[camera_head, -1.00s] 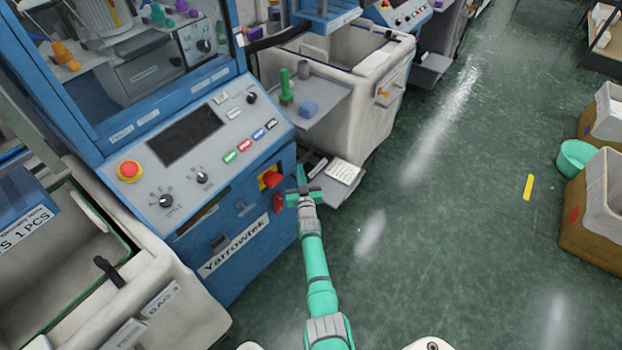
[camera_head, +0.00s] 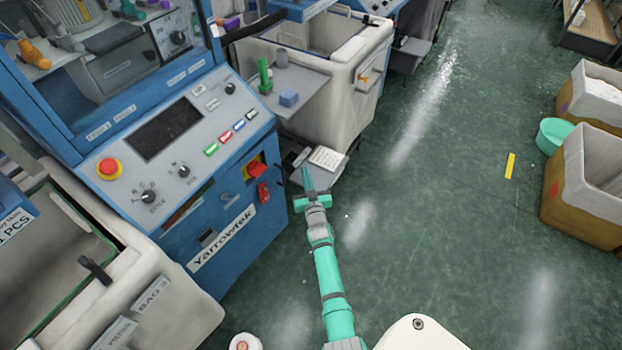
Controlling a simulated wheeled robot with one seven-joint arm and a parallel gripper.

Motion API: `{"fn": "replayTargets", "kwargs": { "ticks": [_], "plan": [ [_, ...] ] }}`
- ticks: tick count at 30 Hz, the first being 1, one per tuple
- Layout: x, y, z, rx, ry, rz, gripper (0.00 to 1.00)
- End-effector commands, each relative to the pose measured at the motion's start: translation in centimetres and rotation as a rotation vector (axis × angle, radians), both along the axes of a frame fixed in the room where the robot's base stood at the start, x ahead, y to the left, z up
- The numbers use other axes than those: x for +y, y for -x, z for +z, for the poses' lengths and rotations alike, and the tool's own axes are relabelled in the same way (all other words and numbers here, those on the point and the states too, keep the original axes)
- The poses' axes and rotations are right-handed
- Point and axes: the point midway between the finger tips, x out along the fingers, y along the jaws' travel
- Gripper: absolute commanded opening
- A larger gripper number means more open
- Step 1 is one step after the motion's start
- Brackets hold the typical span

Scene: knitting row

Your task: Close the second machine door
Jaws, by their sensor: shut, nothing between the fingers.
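A blue Yarrowtek knitting machine (camera_head: 235,215) stands at the left, with a sloped grey control panel (camera_head: 210,125) and a blue-framed window opening above it. Coloured yarn cones and a grey mechanism show inside. A black curved bar (camera_head: 255,31) sticks out to the right of the frame's post; I cannot tell whether it belongs to a door. The door itself and which machine counts as second are not clear here. My teal gripper (camera_head: 307,180) is shut and empty, right of the machine's lower front, apart from the panel and the red switch (camera_head: 257,170).
A white bin (camera_head: 335,95) stands beyond the machine, with a grey shelf (camera_head: 280,80) beside it. Another white bin (camera_head: 150,270) is at lower left. Brown boxes (camera_head: 575,215) and a teal bucket (camera_head: 555,134) are at right.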

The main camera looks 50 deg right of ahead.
Motion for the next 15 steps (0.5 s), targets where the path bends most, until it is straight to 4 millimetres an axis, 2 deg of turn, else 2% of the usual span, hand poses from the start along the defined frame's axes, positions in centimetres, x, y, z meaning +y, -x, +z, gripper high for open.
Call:
{"fn": "replayTargets", "kwargs": {
  "ticks": [6, 15],
  "plan": [
    [-0.3, 1.6, 0.0, 0.001, 0.001, -0.003, 0.0],
    [-0.1, 2.5, 0.0, 0.001, 0.001, 0.002, 0.0]
  ]
}}
